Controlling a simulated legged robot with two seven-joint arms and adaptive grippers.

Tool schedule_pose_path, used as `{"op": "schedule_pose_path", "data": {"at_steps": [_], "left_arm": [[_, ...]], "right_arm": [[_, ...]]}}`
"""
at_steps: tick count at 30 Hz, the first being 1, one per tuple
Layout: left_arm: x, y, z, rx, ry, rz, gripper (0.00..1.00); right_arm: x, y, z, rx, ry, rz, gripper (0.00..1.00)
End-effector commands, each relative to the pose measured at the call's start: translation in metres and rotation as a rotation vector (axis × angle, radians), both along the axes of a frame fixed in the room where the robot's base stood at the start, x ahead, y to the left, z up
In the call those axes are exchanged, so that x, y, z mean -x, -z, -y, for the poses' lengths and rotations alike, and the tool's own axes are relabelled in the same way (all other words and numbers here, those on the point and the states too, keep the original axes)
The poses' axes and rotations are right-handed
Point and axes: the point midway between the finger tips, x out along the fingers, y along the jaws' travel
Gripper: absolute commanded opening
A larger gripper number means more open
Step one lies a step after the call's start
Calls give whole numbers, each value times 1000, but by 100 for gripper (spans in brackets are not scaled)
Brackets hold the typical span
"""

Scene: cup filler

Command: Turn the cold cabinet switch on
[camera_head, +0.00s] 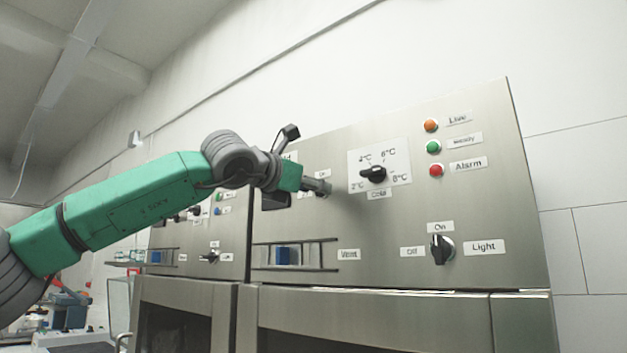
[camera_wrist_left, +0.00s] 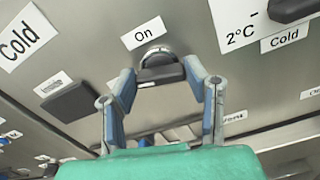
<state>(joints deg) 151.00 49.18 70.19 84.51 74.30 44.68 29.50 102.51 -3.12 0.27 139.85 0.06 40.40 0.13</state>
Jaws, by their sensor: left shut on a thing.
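The switch (camera_wrist_left: 160,73) shows in the left wrist view as a dark knob with a pale round base under an "On" label (camera_wrist_left: 150,33). Its dark handle lies roughly level, crosswise below that label. My left gripper (camera_wrist_left: 163,76) is shut on this knob, one finger at each end. In the head view my left gripper (camera_head: 318,187) reaches the steel panel (camera_head: 350,222) from the left, and its fingers hide most of the knob. A "Cold" label (camera_wrist_left: 22,40) is at the upper left of the wrist view. My right gripper is not in view.
A black temperature knob (camera_head: 372,173) is just right of my left gripper. Farther right are the light switch (camera_head: 442,249) and orange, green and red lamps (camera_head: 436,170). A railed slot with a blue block (camera_head: 289,256) is below.

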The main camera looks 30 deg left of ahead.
Motion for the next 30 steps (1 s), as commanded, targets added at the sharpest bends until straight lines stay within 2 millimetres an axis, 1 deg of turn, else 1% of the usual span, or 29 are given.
{"op": "schedule_pose_path", "data": {"at_steps": [1,3,21,30], "left_arm": [[0,-5,-2,-44,-4,3,13],[0,-5,-1,-110,-3,8,13],[0,-3,1,-681,-2,52,13],[0,-1,1,-960,-1,73,13]], "right_arm": [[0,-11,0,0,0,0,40],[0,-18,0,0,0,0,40],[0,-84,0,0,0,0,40],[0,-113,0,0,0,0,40]]}}
